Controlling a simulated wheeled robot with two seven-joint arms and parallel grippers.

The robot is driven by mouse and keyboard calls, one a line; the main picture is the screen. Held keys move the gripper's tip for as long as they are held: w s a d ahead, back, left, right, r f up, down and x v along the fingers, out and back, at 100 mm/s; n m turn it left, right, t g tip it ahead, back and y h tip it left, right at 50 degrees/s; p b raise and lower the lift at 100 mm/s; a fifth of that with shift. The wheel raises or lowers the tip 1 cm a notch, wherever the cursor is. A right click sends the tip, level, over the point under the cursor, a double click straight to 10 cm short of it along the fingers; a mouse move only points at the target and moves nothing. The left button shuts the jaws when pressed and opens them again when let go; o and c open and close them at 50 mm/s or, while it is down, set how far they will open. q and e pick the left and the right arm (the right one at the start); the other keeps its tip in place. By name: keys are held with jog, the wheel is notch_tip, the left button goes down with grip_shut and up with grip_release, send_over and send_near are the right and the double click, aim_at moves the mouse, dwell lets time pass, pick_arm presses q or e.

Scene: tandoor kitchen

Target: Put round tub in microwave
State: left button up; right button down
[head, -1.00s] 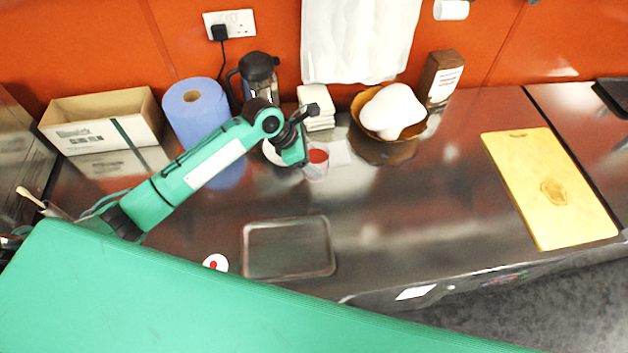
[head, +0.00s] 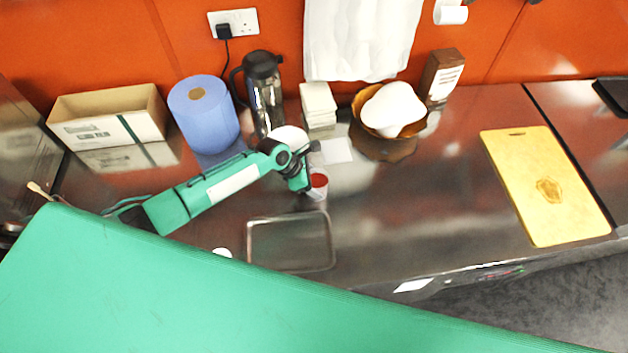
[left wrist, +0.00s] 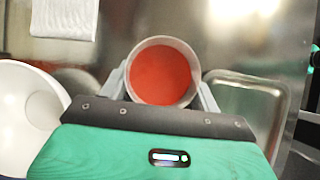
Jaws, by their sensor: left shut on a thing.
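The round tub (head: 319,186) is a small clear tub with red contents. In the left wrist view the round tub (left wrist: 162,74) sits between the two grey fingers. My left gripper (head: 309,184) is shut on it, over the steel counter. I cannot tell whether the tub's base touches the counter. In the left wrist view my left gripper (left wrist: 163,88) has one finger on each side of the tub. No microwave can be made out in these views. My right gripper is not in view.
A steel tray (head: 290,243) lies in front of the tub. A white bowl (head: 291,137), black-lidded jug (head: 264,95), blue roll (head: 203,113) and cardboard box (head: 107,120) stand behind. A brown bowl (head: 366,106) is at the back, a yellow board (head: 545,185) at right. The counter's middle is clear.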

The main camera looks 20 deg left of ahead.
pick_arm(q)
jog(key=o, duration=1.2)
jog(key=shift+f, duration=0.1)
